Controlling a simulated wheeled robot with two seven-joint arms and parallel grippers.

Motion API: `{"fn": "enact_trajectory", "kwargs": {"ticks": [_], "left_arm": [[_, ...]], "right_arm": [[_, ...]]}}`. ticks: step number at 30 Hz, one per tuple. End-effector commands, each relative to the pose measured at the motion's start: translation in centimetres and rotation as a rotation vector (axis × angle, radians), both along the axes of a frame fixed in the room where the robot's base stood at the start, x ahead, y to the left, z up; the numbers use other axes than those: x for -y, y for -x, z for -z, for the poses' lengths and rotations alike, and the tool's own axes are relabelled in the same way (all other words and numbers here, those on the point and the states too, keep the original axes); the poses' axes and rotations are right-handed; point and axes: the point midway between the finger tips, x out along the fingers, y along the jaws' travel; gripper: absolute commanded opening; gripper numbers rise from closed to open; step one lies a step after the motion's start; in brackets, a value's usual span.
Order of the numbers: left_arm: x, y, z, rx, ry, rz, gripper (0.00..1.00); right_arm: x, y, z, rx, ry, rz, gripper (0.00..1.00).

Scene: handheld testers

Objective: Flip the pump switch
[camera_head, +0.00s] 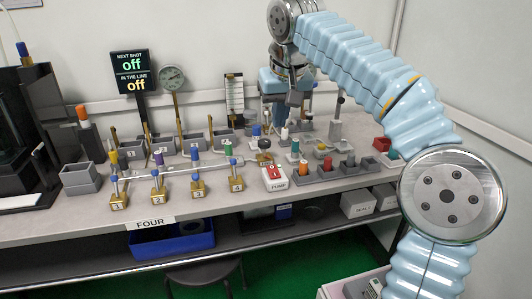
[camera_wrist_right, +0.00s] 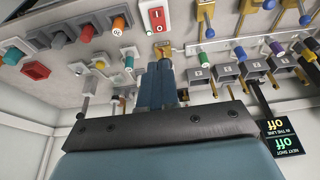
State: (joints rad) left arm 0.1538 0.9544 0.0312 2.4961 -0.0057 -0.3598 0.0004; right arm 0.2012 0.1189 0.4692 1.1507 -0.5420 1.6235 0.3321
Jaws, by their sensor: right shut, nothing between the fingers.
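My left gripper is not in view.
A dark display (camera_head: 132,74) reads off on both lines. Brass valves (camera_head: 198,190) with coloured knobs stand left of the switch. Coloured plugs in grey holders (camera_head: 325,173) stand to its right. A dial gauge (camera_head: 172,78) stands behind. A blue bin (camera_head: 170,242) sits below.

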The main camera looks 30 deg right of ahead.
Motion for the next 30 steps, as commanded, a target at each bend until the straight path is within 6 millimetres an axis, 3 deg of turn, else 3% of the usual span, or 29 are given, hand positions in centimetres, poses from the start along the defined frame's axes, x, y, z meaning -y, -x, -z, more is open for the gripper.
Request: {"fn": "enact_trajectory", "kwargs": {"ticks": [8, 13, 30], "left_arm": [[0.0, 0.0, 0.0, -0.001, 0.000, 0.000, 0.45], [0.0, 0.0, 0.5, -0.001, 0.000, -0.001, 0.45], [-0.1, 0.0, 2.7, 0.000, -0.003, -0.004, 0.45]], "right_arm": [[0.0, 0.0, 0.0, 0.000, 0.000, 0.000, 0.00], [0.1, -0.4, 1.3, -0.001, 0.000, 0.001, 0.00], [0.9, -3.5, 11.6, -0.002, 0.000, 0.000, 0.00]]}}
